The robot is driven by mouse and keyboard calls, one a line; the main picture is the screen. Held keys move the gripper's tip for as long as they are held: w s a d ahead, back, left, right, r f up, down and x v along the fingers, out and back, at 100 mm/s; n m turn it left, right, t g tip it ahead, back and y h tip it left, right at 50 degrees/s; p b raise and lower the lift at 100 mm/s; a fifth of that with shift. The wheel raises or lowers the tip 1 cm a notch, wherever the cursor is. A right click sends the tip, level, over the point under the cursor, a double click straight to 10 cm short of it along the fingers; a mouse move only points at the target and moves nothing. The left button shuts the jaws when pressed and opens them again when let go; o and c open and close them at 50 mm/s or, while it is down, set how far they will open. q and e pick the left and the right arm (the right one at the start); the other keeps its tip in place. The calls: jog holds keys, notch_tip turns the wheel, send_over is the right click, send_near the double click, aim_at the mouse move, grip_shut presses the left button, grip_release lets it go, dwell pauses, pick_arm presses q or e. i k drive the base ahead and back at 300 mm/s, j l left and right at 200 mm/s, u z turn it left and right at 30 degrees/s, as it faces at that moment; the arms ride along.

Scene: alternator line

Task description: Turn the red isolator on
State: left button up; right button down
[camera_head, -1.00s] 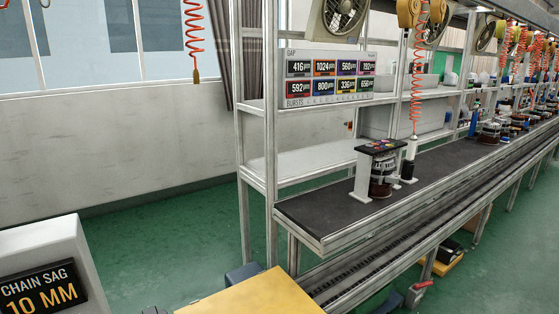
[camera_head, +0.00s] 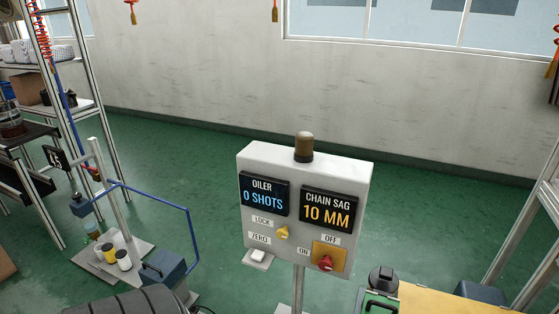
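The red isolator (camera_head: 325,263) is a red rotary knob on a yellow-orange plate, low on the right of a white control box (camera_head: 305,165). Labels OFF and ON stand by the plate, OFF above right and ON to the left. I cannot tell for sure which label the knob points to. The box also carries a yellow LOCK knob (camera_head: 282,232) and a white ZERO button (camera_head: 258,254). Its displays read OILER 0 SHOTS (camera_head: 264,196) and CHAIN SAG 10 MM (camera_head: 327,211). An amber-brown beacon (camera_head: 303,147) on top looks unlit. Neither gripper is in view.
A stand with blue tubing (camera_head: 118,215), small pots (camera_head: 124,259) and a blue box (camera_head: 163,270) is at left. A yellow-topped table (camera_head: 440,301) with a green-and-black item (camera_head: 381,303) is at lower right. Green floor (camera_head: 420,215) lies open behind the box.

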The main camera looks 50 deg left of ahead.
aim_at(326, 264)
jog(key=j+u, duration=0.1)
jog(key=u, duration=0.85)
jog(key=i+j+u, duration=0.1)
jog(key=u, duration=0.4)
